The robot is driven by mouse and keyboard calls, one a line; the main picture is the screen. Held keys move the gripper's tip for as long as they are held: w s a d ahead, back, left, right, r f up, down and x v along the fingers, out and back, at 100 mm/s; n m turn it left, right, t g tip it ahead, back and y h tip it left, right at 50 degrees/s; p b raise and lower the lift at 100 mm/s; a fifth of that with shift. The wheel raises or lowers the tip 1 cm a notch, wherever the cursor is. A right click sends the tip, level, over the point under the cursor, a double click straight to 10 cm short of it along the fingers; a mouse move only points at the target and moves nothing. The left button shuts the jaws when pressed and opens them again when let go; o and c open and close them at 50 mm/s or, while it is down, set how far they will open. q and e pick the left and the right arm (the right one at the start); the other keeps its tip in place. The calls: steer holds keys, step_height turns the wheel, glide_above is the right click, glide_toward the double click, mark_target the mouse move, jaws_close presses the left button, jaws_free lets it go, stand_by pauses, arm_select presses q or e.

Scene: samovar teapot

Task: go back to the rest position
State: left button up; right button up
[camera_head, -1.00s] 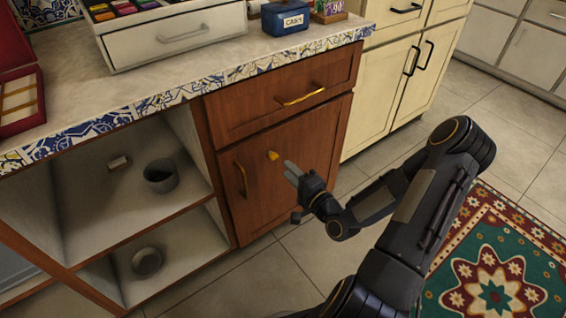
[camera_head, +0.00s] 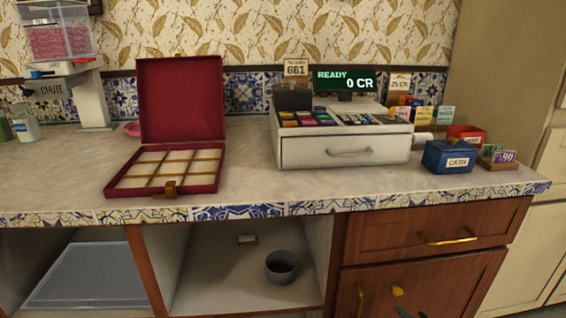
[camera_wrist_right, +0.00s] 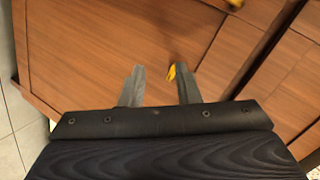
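My right gripper (camera_wrist_right: 160,88) shows in the right wrist view with its two grey fingers apart and nothing between them. It faces the reddish-brown wooden cabinet front (camera_wrist_right: 110,40). A yellow knob (camera_wrist_right: 171,74) shows beside the inner edge of the right-hand finger; I cannot tell whether they touch. My left gripper is in neither view.
The counter (camera_head: 240,185) carries an open red box (camera_head: 180,100), a cash register (camera_head: 340,152), a blue box (camera_head: 449,157) and small card holders. An open shelf below holds a dark cup (camera_head: 281,266).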

steer(key=s+a+r+n+g+y+p, duration=0.1)
steer(key=s+a+r+n+g, duration=0.5)
steer(key=s, duration=0.5)
steer(key=s+a+r+n+g+y, duration=0.1)
steer(key=s+a+r+n, duration=0.3)
steer(key=s+r, duration=0.6)
step_height(320, 180, up, 29)
steer(key=s+p, duration=0.1)
steer(key=p, duration=3)
steer(key=shift+a+r+m+g, duration=0.15)
steer(key=shift+a+m+g, duration=0.15)
steer(key=shift+c, duration=0.2)
